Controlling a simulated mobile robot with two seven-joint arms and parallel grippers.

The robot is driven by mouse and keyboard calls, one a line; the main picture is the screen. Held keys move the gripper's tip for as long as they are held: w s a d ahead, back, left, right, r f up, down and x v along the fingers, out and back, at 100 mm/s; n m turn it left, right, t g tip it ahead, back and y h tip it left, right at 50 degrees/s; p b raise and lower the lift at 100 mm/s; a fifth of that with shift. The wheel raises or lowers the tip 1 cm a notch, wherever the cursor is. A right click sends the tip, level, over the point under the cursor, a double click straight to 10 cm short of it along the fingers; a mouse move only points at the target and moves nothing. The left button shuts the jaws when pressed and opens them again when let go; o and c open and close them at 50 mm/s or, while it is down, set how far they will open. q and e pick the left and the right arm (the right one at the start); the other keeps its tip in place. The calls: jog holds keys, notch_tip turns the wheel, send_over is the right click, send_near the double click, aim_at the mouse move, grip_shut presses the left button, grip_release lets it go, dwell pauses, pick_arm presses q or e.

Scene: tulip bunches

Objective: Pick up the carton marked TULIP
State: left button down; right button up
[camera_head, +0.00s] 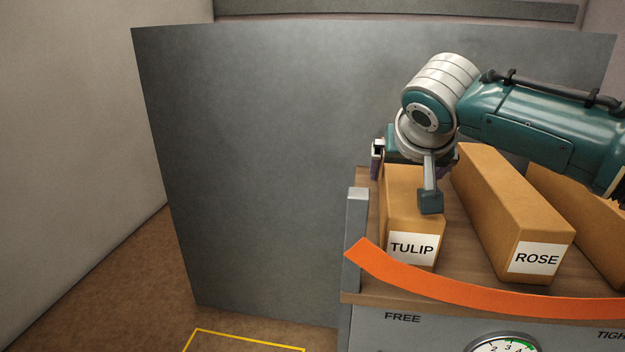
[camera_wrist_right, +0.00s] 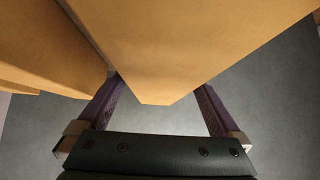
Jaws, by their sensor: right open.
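The TULIP carton (camera_head: 399,208) is a long brown box with a white label on its near end. It lies at the left of the wooden shelf top in the head view. My right gripper (camera_head: 416,165) is over the far part of this carton, and its wrist hides some of the carton's top. In the right wrist view the carton (camera_wrist_right: 185,45) comes between the two purple fingers of my open right gripper (camera_wrist_right: 160,88). A gap shows beside each finger, wider on the right. My left gripper is not in view.
The ROSE carton (camera_head: 513,215) lies just to the right, with a third carton (camera_head: 585,212) beyond it. An orange curved strip (camera_head: 440,287) crosses the shelf's front, and a grey post (camera_head: 356,235) stands at its left corner. A grey panel (camera_head: 260,150) stands behind.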

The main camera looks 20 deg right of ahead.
jog(key=shift+w+f, duration=0.15)
jog(key=shift+c, duration=0.2)
grip_shut()
dwell(0.6)
